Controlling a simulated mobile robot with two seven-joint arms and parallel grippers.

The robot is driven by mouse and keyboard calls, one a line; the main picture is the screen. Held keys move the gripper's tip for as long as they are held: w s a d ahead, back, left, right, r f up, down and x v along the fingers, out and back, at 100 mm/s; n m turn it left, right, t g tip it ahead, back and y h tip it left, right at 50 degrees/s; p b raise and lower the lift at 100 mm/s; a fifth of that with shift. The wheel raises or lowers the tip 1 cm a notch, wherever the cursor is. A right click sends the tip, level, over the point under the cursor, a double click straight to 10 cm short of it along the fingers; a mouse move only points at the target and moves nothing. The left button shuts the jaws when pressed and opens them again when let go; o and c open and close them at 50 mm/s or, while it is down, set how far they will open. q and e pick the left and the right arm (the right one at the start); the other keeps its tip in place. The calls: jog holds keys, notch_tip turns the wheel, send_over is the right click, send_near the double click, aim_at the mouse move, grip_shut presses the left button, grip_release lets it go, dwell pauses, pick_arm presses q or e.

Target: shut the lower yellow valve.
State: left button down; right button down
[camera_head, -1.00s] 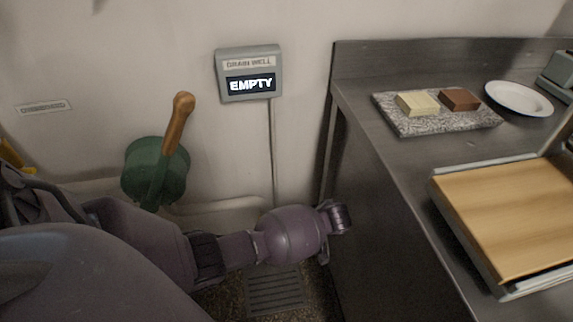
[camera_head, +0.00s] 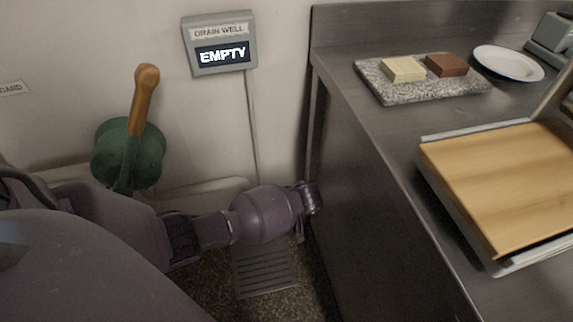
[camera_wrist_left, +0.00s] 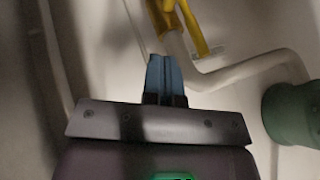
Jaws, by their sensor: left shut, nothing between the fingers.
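Yellow valve parts (camera_wrist_left: 193,28) show at the top of the left wrist view, beside a pale pipe (camera_wrist_left: 250,70). I cannot tell from this view whether they belong to the lower valve. My left gripper (camera_wrist_left: 164,62) has its blue fingers shut and empty, pointing toward the yellow parts. The fingertips appear just below them in the picture, and contact cannot be judged. In the head view my purple arm crosses from the left, but its gripper is not visible there. No yellow valve shows in the head view now. My right gripper is in neither view.
A green pump (camera_head: 146,158) with a wooden handle (camera_head: 143,95) stands by the wall; its green body (camera_wrist_left: 291,112) also shows in the wrist view. A display (camera_head: 221,44) reads "DRAIN WELL EMPTY". A steel counter (camera_head: 385,150) fills the right. A floor grate (camera_head: 264,272) lies below my arm.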

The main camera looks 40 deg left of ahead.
pick_arm(q)
jog(key=s+a+f+b, duration=0.1)
jog(key=s+a+f, duration=0.1)
jog(key=a, duration=0.3)
jog(key=shift+s+f, duration=0.25)
jog(key=shift+f, duration=0.05)
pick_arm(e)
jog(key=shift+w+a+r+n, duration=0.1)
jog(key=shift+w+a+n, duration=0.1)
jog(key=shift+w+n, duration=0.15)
pick_arm(q)
jog(key=shift+a, duration=0.1)
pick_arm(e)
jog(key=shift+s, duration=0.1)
